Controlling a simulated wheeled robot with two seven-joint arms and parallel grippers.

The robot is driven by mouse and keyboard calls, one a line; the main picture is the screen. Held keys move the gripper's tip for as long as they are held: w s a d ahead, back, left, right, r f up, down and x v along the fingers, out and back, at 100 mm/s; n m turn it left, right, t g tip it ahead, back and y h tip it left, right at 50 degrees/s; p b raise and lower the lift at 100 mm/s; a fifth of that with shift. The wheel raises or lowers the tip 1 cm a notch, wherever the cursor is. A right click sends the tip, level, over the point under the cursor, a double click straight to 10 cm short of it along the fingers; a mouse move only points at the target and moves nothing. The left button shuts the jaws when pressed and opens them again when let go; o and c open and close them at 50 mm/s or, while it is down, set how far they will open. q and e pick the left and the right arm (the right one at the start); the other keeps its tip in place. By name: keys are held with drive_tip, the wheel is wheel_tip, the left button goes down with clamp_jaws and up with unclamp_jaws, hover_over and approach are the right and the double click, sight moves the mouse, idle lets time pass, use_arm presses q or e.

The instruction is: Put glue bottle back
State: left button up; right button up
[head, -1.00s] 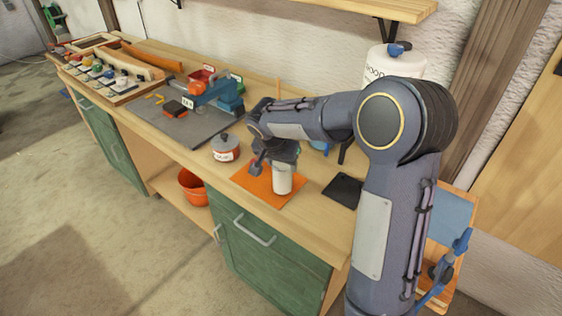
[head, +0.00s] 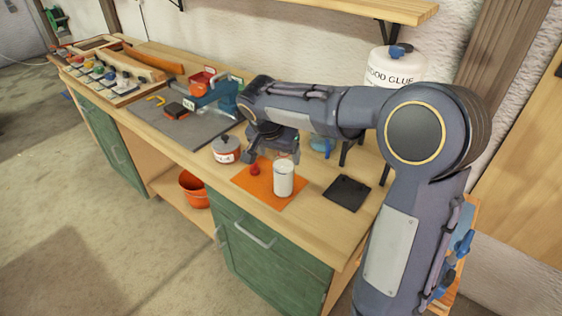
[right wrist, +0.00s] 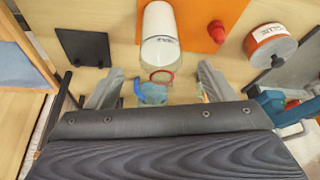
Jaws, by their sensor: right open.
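A white cylindrical bottle (head: 283,178) stands upright on an orange mat (head: 252,183) near the bench's front edge. In the right wrist view the bottle (right wrist: 160,28) is at the top, beyond the fingertips. A small red cone-shaped piece (head: 255,169) sits on the mat beside it. My right gripper (head: 276,156) is open, behind the bottle and apart from it. In the right wrist view its fingers (right wrist: 160,76) are spread, with nothing held. A clear item with a red ring (right wrist: 162,75) and a blue item (right wrist: 151,93) show between them. My left gripper is out of view.
A grey-lidded pot with a red label (head: 226,150) stands left of the mat. A dark square plate (head: 346,193) lies to its right. A large wood glue container (head: 393,68) is at the wall. A grey mat (head: 190,132) with tools lies further left.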

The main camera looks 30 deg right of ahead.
drive_tip(key=v, duration=0.5)
drive_tip(key=s+a+f+n+t+y, duration=0.1)
drive_tip(key=s+a+f+n+y, duration=0.1)
drive_tip(key=s, duration=0.6)
drive_tip(key=s+a+f+n+t+y, duration=0.1)
drive_tip(key=s+a+f+n+y, duration=0.1)
drive_tip(key=s, duration=0.7)
drive_tip(key=s+a+f+n+y, duration=0.2)
drive_tip(key=s+n, duration=0.3)
drive_tip(key=s, duration=0.3)
drive_tip(key=shift+s+a+f+t+y, duration=0.3)
drive_tip(key=shift+a+t+y, duration=0.1)
drive_tip(key=shift+a+y, duration=0.25)
